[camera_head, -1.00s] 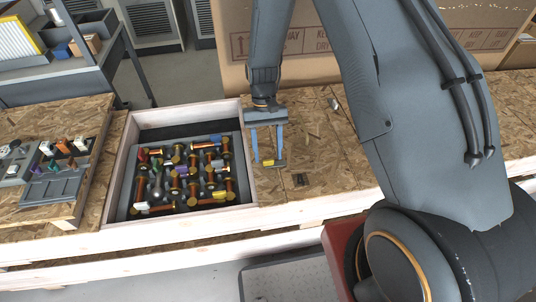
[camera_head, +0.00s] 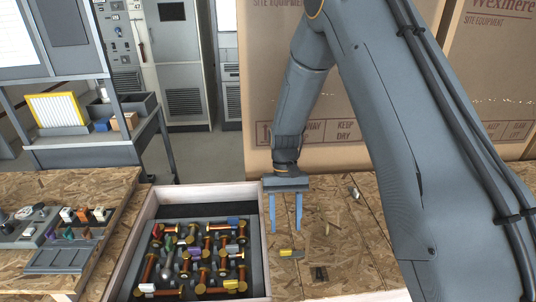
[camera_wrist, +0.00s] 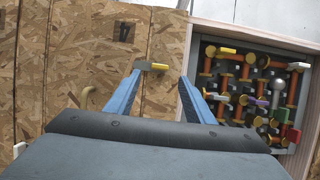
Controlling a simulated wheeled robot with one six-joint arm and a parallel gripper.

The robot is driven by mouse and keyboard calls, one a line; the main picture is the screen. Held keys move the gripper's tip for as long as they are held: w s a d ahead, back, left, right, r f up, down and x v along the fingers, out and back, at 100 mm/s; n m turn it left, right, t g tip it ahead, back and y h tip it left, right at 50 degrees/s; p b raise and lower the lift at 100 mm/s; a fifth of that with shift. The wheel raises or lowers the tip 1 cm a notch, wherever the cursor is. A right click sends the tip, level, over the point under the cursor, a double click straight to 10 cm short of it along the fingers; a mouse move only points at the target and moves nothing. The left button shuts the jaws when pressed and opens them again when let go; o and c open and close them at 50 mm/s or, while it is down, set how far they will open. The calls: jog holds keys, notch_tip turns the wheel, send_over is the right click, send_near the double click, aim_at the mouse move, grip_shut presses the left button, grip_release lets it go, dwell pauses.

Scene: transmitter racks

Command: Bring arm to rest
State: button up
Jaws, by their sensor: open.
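My gripper (camera_head: 285,228) is open and empty, with its two blue fingers pointing down above the chipboard bench top, just right of the wooden tray. It also shows in the wrist view (camera_wrist: 162,92), fingers spread apart. A small grey piece with a yellow end (camera_head: 290,254) lies on the board near the fingertips; in the wrist view the piece (camera_wrist: 152,66) appears beyond the fingertips, not held. My arm reaches down from the upper right.
The wooden-walled tray (camera_head: 143,217) holds several orange, coloured-ended parts. A side bench (camera_head: 100,182) with a grey rack (camera_head: 60,258) stands left. Large cardboard boxes (camera_head: 350,95) stand behind. A dark flat marker (camera_head: 319,274) and small pieces lie on the board.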

jog(key=s+d+r+t, duration=0.2)
jog(key=s+d+r, duration=0.2)
jog(key=s+r, duration=0.3)
jog(key=s+d+r+t, duration=0.2)
jog(key=s+d+r, duration=0.3)
jog(key=s+r, duration=0.2)
jog(key=shift+s+d+r+t, duration=0.15)
jog(key=shift+s+r+t, duration=0.2)
jog(key=shift+s, duration=0.55)
